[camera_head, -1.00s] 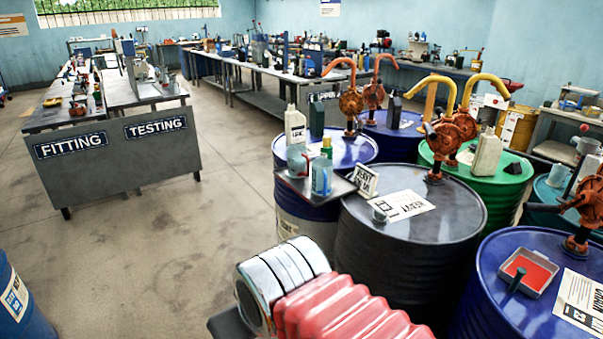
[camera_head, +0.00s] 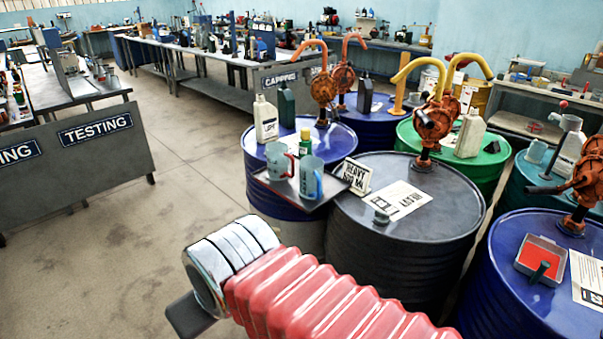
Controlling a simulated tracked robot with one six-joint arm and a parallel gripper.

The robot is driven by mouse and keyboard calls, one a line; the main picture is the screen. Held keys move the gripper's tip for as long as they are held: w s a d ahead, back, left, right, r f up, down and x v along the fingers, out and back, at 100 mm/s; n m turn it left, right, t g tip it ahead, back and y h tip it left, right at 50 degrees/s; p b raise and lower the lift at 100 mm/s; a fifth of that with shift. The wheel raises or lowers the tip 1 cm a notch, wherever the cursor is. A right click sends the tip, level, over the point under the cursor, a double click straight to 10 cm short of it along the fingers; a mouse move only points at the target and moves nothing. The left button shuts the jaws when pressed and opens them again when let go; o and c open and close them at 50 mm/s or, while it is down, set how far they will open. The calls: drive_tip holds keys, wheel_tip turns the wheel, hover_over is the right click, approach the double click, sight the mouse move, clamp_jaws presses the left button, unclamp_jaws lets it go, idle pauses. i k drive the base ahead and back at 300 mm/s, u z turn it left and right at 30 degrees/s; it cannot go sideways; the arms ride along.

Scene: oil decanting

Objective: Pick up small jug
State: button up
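Two small jugs stand on a dark tray (camera_head: 262,180) at the front of a blue drum. One is grey-blue with a red handle (camera_head: 277,162); the other is blue with a blue handle (camera_head: 311,180), in front and to the right. The task does not tell which is meant. My red ribbed arm with its silver end reaches in from the bottom, short of the tray.
A yellow-capped bottle (camera_head: 305,143) and a white bottle (camera_head: 265,120) are behind the jugs. Drums with rust-red hand pumps (camera_head: 431,122) crowd the right. The floor (camera_head: 180,190) at left is clear, before the TESTING bench (camera_head: 95,160).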

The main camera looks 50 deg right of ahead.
sight(311, 168)
drive_tip(key=z, duration=0.25)
drive_tip(key=i, duration=0.7)
drive_tip(key=z, duration=0.6)
drive_tip(key=i, duration=0.65)
drive_tip(key=z, duration=0.45)
